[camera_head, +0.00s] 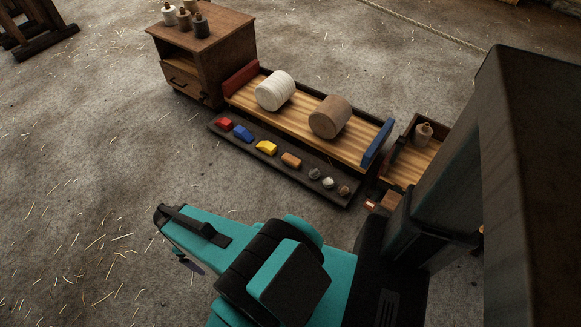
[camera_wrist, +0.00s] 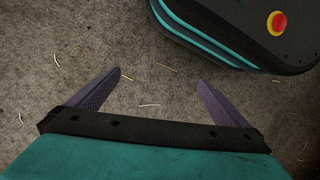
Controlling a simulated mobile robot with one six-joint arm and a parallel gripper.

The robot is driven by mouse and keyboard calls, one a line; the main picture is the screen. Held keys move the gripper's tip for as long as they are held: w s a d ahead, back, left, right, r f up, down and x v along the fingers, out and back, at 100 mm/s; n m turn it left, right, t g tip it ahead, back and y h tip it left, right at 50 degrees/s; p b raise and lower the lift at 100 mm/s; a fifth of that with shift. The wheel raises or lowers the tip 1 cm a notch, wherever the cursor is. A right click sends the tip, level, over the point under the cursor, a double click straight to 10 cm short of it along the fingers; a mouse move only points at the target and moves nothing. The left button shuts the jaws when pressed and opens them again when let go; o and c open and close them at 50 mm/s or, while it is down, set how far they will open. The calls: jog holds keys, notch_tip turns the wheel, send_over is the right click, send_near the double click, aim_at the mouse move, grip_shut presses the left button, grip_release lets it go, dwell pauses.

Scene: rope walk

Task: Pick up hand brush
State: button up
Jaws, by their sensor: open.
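I cannot make out a hand brush for certain in either view. My gripper (camera_wrist: 160,77) is open in the wrist view, its two purple-grey fingers wide apart with only bare floor and straw bits between them. In the head view one finger of it shows below the teal arm; the rest is hidden. The gripper is well to the front left of the wooden bench and holds nothing.
A wooden bench (camera_head: 298,113) holds a white roll (camera_head: 275,90) and a brown roll (camera_head: 329,117). A dark tray (camera_head: 231,143) with small coloured pieces lies along its front. A cabinet (camera_head: 221,60) with spools stands behind left. An open box (camera_head: 425,150) stands right.

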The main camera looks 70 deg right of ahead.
jog(key=w+d+f+n+t+h+b, duration=0.1)
jog(key=w+d+f+n+b, duration=0.2)
jog(key=d, duration=0.7)
jog(key=w+d+f+n+t+b, duration=0.15)
jog(key=d+b, duration=0.35)
jog(key=d, duration=0.6)
jog(key=w+d+f+n+h+b, duration=0.15)
jog(key=d+f+b, duration=0.25)
jog(key=d, duration=0.6)
jog(key=s+d+n+b, duration=0.1)
jog(key=s+d+b, duration=0.2)
jog(key=d, duration=0.7)
jog(key=s+d+n+h+b, duration=0.1)
jog(key=s+d+n+b, duration=0.1)
jog(key=s+d+b, duration=0.2)
jog(key=s+d+n+h+b, duration=0.1)
jog(key=s+d, duration=0.6)
jog(key=d, duration=1)
jog(key=r+n+b, duration=0.1)
jog(key=b, duration=0.1)
jog(key=shift+s+d+b, duration=0.35)
jog(key=shift+s+b, duration=0.05)
jog(key=shift+f, duration=0.15)
jog(key=b, duration=0.3)
send_over(291, 158)
jog(key=a, duration=0.2)
jog(key=shift+w+a+f, duration=0.1)
jog(key=shift+f, duration=1.85)
jog(key=shift+w+a+f, duration=0.1)
jog(key=shift+f, duration=1.85)
